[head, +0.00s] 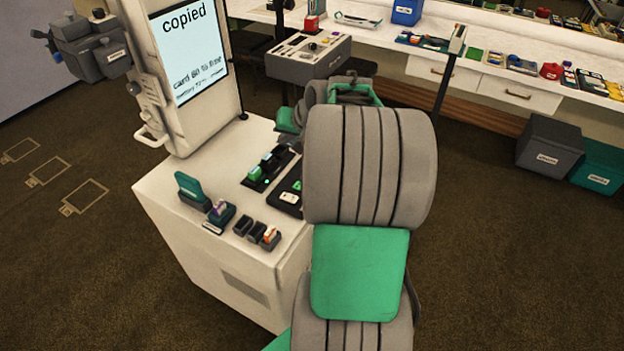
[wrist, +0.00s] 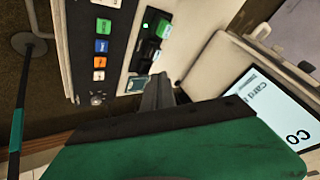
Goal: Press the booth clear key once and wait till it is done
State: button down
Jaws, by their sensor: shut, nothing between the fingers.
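The booth (head: 160,80) is a white cabinet with an upright screen (head: 190,45) that reads "copied" with a line about card space free below. The screen also shows at the right of the wrist view (wrist: 275,115), tilted. A row of coloured keys (wrist: 101,46), including blue and orange ones, with a round knob (wrist: 97,99) below, lies left of my gripper (wrist: 158,82) in the wrist view. I cannot read which one is the clear key. My gripper is shut and empty, its fingertips over the pale top, apart from those keys. In the head view my arm hides it.
A black tray with green pieces (head: 266,165) and small dark holders (head: 257,232) stand on the cabinet top. A grey console (head: 308,55) stands behind. A long counter (head: 500,75) with goods runs along the back. Bins (head: 550,150) sit at right.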

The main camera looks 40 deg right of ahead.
jog(key=s+d+f+m+t+b, duration=0.1)
jog(key=d+f, duration=0.3)
jog(key=d, duration=0.5)
jog(key=shift+d+m+h, duration=0.2)
jog(key=shift+m+h, duration=0.1)
jog(key=shift+m, duration=0.3)
jog(key=shift+f, duration=0.1)
notch_tip(320, 180, down, 9)
jog(key=b, duration=0.6)
jog(key=shift+r, duration=0.2)
dwell(0.6)
jog(key=shift+f+b, duration=0.4)
